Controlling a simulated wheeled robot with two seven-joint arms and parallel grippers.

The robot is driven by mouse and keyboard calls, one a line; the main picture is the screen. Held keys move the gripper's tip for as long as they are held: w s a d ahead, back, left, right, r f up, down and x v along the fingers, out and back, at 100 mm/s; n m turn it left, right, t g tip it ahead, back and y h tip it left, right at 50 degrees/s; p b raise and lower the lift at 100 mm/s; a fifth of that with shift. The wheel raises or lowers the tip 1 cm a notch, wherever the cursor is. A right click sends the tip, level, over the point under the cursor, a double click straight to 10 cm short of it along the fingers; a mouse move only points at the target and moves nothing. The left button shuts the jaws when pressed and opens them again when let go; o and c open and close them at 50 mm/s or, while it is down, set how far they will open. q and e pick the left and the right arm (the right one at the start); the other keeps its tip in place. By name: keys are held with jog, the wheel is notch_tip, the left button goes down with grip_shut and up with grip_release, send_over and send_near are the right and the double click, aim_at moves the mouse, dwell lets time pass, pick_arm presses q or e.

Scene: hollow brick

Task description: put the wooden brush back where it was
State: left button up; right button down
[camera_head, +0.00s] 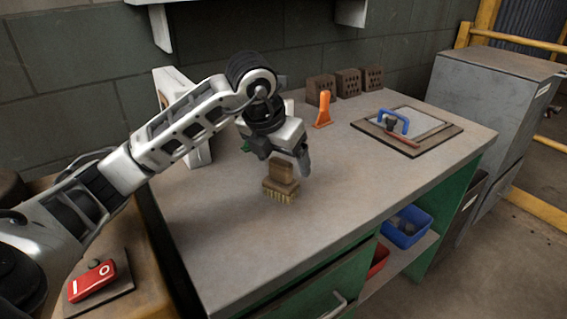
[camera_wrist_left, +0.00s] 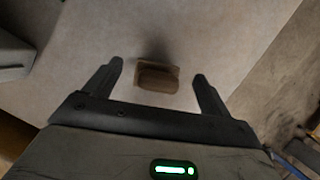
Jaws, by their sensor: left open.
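The wooden brush (camera_head: 281,181) stands bristles down on the grey workbench top (camera_head: 225,255), near its middle. Its block handle points up and its pale bristles face the bench. My left gripper (camera_head: 285,160) is just above and behind the brush in the head view. In the left wrist view the brush (camera_wrist_left: 158,77) lies between the two spread fingers, with clear gaps on both sides. The left gripper (camera_wrist_left: 158,82) is open and holds nothing. My right gripper is in neither view.
An orange-handled tool (camera_head: 323,110) stands behind, near several hollow bricks (camera_head: 347,82). A board (camera_head: 440,137) with a blue-handled tool (camera_head: 393,122) lies at the right. A blue bin (camera_head: 406,228) is on the shelf below. A red device (camera_head: 92,280) lies at lower left. The front bench top is clear.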

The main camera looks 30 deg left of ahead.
pick_arm(q)
jog(key=v, duration=0.9)
jog(key=shift+r+p, duration=0.3)
jog(key=shift+s+r, duration=0.1)
